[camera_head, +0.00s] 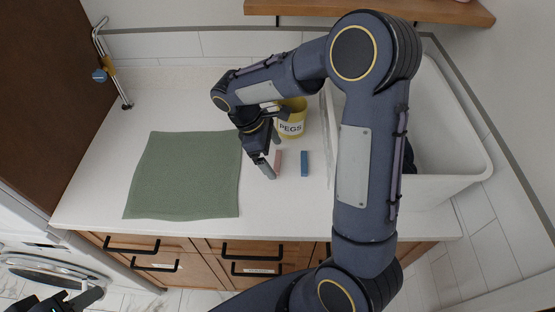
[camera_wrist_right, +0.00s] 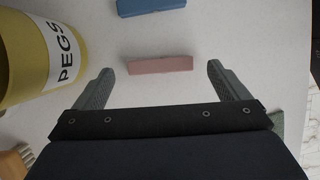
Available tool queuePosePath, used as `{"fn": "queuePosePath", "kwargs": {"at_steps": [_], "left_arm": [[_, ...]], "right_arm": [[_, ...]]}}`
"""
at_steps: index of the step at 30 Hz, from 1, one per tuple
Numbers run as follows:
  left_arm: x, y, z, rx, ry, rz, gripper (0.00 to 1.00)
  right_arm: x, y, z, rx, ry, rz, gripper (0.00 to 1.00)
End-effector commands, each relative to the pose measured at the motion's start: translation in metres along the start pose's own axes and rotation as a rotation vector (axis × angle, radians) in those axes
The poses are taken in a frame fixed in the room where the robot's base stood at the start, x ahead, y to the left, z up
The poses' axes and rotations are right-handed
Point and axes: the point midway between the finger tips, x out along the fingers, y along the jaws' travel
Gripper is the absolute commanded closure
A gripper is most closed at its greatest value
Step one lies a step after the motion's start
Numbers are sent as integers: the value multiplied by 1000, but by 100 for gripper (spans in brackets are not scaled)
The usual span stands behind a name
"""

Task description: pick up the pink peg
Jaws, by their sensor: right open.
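The pink peg (camera_head: 278,160) lies on the white countertop, just in front of the yellow pegs cup. In the right wrist view the pink peg (camera_wrist_right: 160,65) lies crosswise between the two fingertips, with clear gaps at both ends. My right gripper (camera_head: 272,157) is open and empty, close to the peg; I cannot tell its exact height above the counter. My left gripper (camera_head: 88,297) shows only partly at the lower left edge, away from the counter, and its jaws are unclear.
A blue peg (camera_head: 304,163) lies right of the pink one. The yellow cup marked PEGS (camera_head: 292,118) stands behind them. A green mat (camera_head: 185,175) covers the counter's left. A white tub (camera_head: 455,150) is at right, partly behind my right arm. A wall shelf (camera_head: 390,10) is above.

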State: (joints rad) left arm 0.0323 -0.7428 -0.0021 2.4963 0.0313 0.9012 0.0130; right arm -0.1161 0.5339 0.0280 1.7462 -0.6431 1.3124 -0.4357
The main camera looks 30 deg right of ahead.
Motion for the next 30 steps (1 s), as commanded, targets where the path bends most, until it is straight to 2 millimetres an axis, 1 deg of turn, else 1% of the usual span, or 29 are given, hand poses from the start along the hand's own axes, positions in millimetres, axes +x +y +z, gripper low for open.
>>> {"fn": "queuePosePath", "kwargs": {"at_steps": [1, 3, 10, 11, 21, 22, 30], "left_arm": [[0, 0, 0, 0, 0, 0, 64], [-1, 0, 0, 0, 0, 0, 64], [0, 0, 0, 0, 0, 0, 64], [0, 0, 0, 0, 0, 0, 64], [0, 0, 0, 0, 0, 0, 64], [0, 0, 0, 0, 0, 0, 64], [0, 0, 0, 0, 0, 0, 64]], "right_arm": [[6, -1, 0, -1, -2, -2, 5], [10, 0, 0, -1, 0, 0, 5], [12, 0, 0, 0, 1, 1, 5], [12, 0, 0, 0, 1, 1, 7], [12, 0, 0, 0, 1, 1, 51], [12, 0, 0, 0, 1, 1, 53], [11, 0, 0, 0, 1, 1, 53]]}}
